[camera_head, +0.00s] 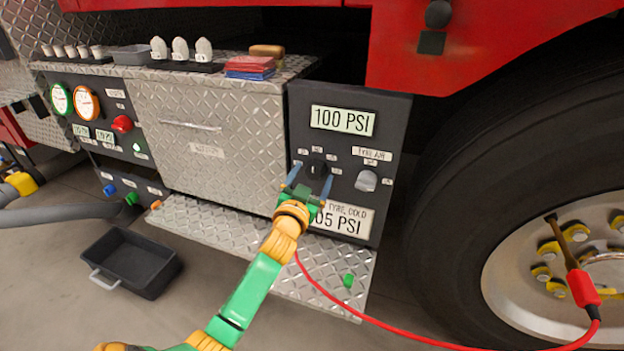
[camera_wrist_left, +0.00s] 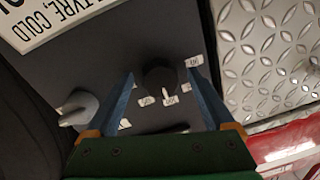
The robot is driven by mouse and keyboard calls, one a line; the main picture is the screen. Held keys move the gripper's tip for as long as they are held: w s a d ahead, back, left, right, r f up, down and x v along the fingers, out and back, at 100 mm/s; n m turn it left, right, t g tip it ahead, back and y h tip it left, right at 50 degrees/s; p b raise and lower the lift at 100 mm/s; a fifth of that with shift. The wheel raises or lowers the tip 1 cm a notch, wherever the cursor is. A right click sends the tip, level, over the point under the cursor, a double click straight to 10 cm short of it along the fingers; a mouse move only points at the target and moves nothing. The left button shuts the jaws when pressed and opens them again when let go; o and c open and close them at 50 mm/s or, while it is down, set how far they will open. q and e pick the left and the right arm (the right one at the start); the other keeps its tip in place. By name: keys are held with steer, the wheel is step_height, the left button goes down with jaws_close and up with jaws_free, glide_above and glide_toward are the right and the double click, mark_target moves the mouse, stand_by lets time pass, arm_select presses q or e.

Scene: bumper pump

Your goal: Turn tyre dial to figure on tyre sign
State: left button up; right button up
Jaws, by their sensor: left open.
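The black dial (camera_head: 317,166) sits on the dark panel (camera_head: 385,105), under a display (camera_head: 342,120) reading 100 PSI. The tyre sign (camera_head: 348,220) below reads "TYRE, COLD" and "05 PSI"; my gripper covers its left end. My left gripper (camera_head: 311,180) is open in front of the dial, one finger to each side. In the left wrist view the dial (camera_wrist_left: 160,76) lies between the open fingertips (camera_wrist_left: 162,76), with gaps showing on both sides. Small labels ring the dial, too small to read. My right gripper is not in view.
A grey knob (camera_head: 366,181) labelled "TYRE AIR" is right of the dial. A diamond-plate step (camera_head: 215,225) juts out below. A red hose (camera_head: 400,332) runs to the red fitting (camera_head: 583,288) at the wheel. A black bin (camera_head: 128,262) stands on the floor.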

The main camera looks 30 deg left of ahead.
arm_select(q)
steer(key=shift+c, duration=0.3)
steer(key=c, duration=1.3)
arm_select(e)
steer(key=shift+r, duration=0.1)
arm_select(q)
steer(key=shift+m, duration=0.4)
steer(key=shift+a+m+p, duration=0.1)
steer(key=shift+m+p, duration=0.5)
steer(key=shift+m, duration=0.5)
steer(key=m, duration=0.3)
steer(key=shift+a+m+t+p, duration=0.1)
steer(key=shift+m+t+p, duration=0.25)
steer(key=shift+m, duration=0.95)
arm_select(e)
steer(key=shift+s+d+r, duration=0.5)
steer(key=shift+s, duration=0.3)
arm_select(q)
steer(key=shift+m, duration=0.3)
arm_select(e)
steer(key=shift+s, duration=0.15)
